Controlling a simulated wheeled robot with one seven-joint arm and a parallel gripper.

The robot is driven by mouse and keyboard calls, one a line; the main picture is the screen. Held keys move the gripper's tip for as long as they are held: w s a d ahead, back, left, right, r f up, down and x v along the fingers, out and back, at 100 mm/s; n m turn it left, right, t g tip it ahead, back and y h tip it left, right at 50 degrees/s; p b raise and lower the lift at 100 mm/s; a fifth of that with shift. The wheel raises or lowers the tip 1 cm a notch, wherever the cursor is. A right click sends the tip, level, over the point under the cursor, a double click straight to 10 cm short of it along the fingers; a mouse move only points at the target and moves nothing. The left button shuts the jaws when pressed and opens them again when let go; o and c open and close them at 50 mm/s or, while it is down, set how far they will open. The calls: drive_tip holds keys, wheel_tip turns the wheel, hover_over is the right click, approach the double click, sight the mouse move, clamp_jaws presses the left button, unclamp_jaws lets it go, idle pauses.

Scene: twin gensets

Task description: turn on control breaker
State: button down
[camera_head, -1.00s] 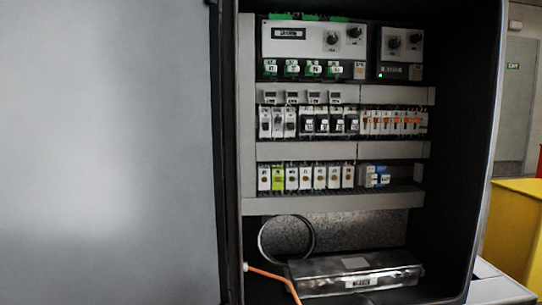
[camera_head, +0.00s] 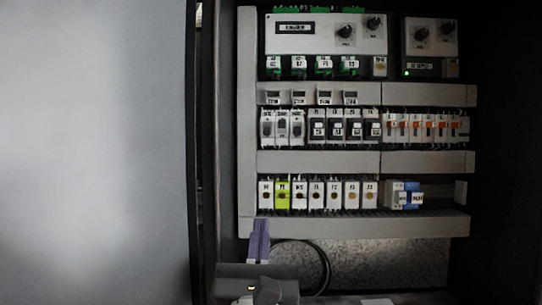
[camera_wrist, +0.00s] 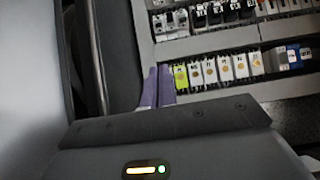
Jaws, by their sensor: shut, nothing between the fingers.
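Breakers sit on rails in an open control cabinet. A group of white breakers with dark toggles (camera_head: 282,128) is at the left of the middle row, and it also shows in the wrist view (camera_wrist: 170,23). Dark-faced switches (camera_head: 344,127) and a group with orange levers (camera_head: 427,128) stand to their right. Labels are too small to tell which is the control breaker. My gripper (camera_head: 261,223) has purple fingers, shut and empty, below the left end of the terminal row. In the wrist view the fingers (camera_wrist: 158,72) are left of the yellow-green terminal (camera_wrist: 180,77).
A lower row of white terminals (camera_head: 333,195) has blue modules (camera_head: 412,195) at its right. Grey cable ducts (camera_head: 420,162) run between rows. A controller with knobs (camera_head: 325,35) is on top. The large grey door (camera_head: 95,150) is at left. A cable loop (camera_head: 322,262) hangs below.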

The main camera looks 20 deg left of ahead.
sight(267, 137)
idle(0.3)
drive_tip(key=p+x, duration=0.5)
drive_tip(key=x, duration=1.5)
drive_tip(key=shift+d, duration=0.1)
